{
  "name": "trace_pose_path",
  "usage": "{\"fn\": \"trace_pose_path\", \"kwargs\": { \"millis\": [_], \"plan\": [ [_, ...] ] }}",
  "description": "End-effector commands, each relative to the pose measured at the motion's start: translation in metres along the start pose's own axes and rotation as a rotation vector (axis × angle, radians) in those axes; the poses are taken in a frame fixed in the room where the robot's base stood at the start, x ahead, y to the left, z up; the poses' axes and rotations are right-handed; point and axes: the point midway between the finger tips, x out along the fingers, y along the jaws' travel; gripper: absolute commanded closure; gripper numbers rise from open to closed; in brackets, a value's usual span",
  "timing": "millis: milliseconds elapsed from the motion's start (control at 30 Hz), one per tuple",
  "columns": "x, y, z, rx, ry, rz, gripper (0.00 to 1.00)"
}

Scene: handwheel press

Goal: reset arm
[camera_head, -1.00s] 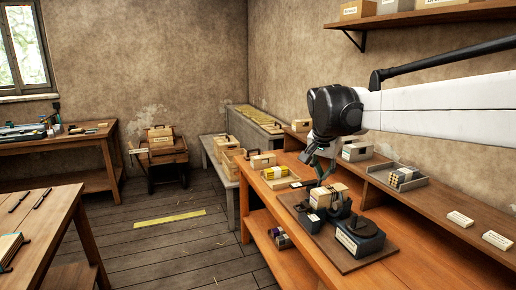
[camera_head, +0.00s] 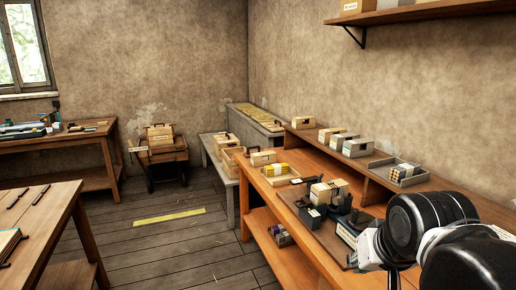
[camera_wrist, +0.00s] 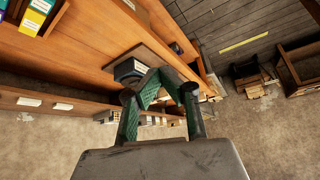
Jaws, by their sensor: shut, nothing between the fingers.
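My gripper shows in the wrist view (camera_wrist: 163,76) with its green-padded fingers drawn together and nothing between them. In the head view my arm is folded at the lower right, and its dark wrist hides part of the bench; the fingers cannot be made out there. The press fixture, dark parts on a brown board (camera_head: 322,231), stands on the orange bench (camera_head: 277,196). A light box (camera_head: 328,192) sits among the dark parts. In the wrist view a dark block with a white label (camera_wrist: 128,70) appears beyond the fingers, apart from them.
A raised shelf along the wall carries several boxes (camera_head: 357,148) and a grey tray (camera_head: 400,173). A yellow-filled tray (camera_head: 280,174) is at the bench's far end. A wooden table (camera_head: 40,215) stands at left. The floor between, with a yellow strip (camera_head: 169,216), is clear.

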Motion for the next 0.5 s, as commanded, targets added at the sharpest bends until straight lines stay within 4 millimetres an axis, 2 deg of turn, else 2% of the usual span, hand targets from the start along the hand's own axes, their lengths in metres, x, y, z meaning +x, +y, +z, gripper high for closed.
{"fn": "trace_pose_path", "kwargs": {
  "millis": [33, 200, 333, 500],
  "plan": [
    [0.002, 0.002, 0.017, -0.016, 0.008, -0.004, 1.00],
    [0.008, 0.004, 0.051, -0.065, 0.034, -0.016, 1.00],
    [0.010, 0.005, 0.063, -0.084, 0.042, -0.019, 1.00],
    [0.011, 0.005, 0.065, -0.089, 0.045, -0.020, 1.00]
  ]
}}
